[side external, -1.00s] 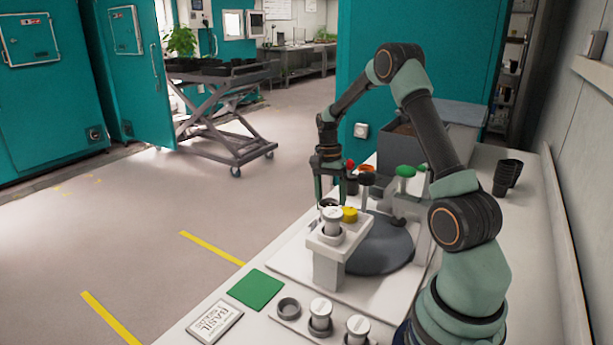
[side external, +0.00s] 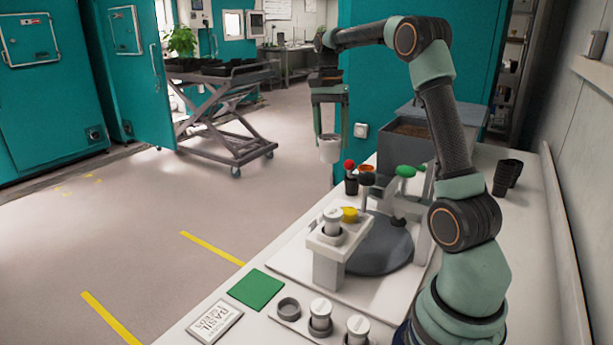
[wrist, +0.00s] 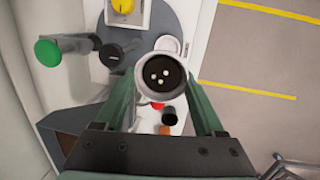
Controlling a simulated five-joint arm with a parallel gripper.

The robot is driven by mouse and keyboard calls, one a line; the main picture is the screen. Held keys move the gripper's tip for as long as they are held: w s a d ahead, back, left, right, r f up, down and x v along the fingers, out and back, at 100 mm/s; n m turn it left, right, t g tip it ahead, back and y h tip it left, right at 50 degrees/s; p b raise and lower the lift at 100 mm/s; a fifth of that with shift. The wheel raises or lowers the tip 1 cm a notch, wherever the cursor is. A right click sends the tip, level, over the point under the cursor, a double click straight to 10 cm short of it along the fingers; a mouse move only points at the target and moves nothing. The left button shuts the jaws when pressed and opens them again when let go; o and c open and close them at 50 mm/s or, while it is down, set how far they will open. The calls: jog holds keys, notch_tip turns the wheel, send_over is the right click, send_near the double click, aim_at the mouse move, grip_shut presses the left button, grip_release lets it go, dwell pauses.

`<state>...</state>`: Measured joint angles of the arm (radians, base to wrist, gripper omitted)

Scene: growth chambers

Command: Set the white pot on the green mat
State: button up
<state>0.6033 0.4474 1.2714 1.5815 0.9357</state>
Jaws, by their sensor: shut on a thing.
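The white pot (side external: 330,149) hangs upright in my gripper (side external: 329,130), well above the table in the side view. In the wrist view the white pot (wrist: 161,77) shows from above, with dark soil and a few pale seeds inside. My gripper (wrist: 163,97) is shut on it, one green finger on each side. The green mat (side external: 256,289) lies flat and empty on the front left of the table, well away from the pot. The mat is not in the wrist view.
A grey turntable (side external: 380,243) and a white stand (side external: 327,258) holding a white-capped vial occupy the middle. Green-knobbed (side external: 405,171) and red-knobbed (side external: 349,165) parts stand behind. A seed packet (side external: 214,321) and a vial rack (side external: 289,307) flank the mat. Black pots (side external: 507,176) stand at right.

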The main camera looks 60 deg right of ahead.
jog(key=w+a+f+n, duration=0.1)
jog(key=a+f+n, duration=0.1)
jog(key=a+f, duration=0.5)
jog(key=w+a+f+n+h, duration=0.1)
jog(key=a+f+n, duration=0.1)
jog(key=a, duration=0.9)
jog(key=w+a+f+n, duration=0.1)
jog(key=a+f+n, duration=0.1)
jog(key=a+f, duration=0.5)
jog(key=shift+w+a+f, duration=0.1)
jog(key=shift+a+f, duration=0.15)
jog(key=shift+f, duration=0.4)
jog(key=shift+w+a+f, duration=0.1)
jog(key=shift+a+f, duration=0.2)
jog(key=shift+f, duration=0.35)
jog(key=shift+a+f, duration=0.25)
jog(key=shift+f, duration=0.4)
jog(key=shift+a+f, duration=0.1)
jog(key=shift+f, duration=0.85)
jog(key=o, duration=1.4)
